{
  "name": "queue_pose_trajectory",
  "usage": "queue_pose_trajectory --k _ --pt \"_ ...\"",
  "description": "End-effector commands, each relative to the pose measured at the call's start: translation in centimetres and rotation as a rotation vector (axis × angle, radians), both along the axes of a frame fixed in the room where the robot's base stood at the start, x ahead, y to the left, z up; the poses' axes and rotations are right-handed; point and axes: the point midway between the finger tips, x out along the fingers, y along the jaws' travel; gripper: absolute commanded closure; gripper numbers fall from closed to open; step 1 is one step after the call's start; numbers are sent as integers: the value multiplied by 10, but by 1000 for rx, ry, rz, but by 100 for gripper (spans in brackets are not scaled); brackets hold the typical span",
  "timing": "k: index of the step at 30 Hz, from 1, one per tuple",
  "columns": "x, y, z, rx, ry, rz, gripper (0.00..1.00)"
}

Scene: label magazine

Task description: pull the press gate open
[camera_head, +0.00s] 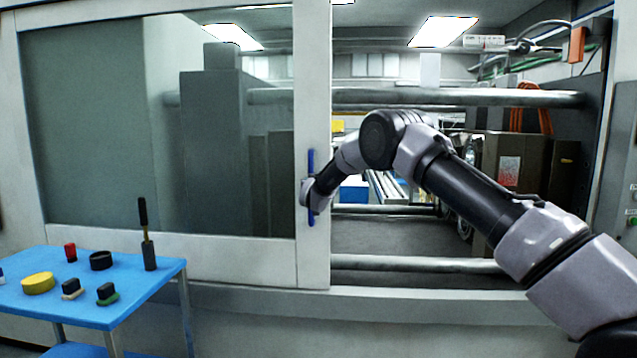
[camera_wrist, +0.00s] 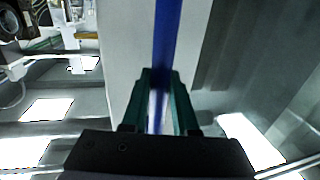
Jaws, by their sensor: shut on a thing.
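The press gate (camera_head: 314,100) is a pale frame with a large dark window, standing at the left of the press in the head view. A blue upright handle (camera_head: 311,162) is fixed on the gate's right-hand post. My gripper (camera_head: 309,193) is at the handle's lower half, and my wrist hides part of it. In the wrist view the blue handle (camera_wrist: 166,40) runs between the two dark green fingers of my gripper (camera_wrist: 158,90), which are shut on it. The press interior to the right of the gate post is uncovered.
Horizontal bars (camera_head: 450,97) cross the press opening. My arm spans the opening from the right.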

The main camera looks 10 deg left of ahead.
Motion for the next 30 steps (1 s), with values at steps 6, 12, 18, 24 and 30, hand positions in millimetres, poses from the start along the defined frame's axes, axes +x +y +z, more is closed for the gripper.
queue_pose_trajectory --k 6,12,18,24,30 --pt "-1 12 0 0 1 2 100" --pt "-1 13 0 0 1 1 100" --pt "-1 12 0 1 1 1 100" --pt "0 12 0 0 1 0 43" --pt "-1 11 0 0 1 -1 43"
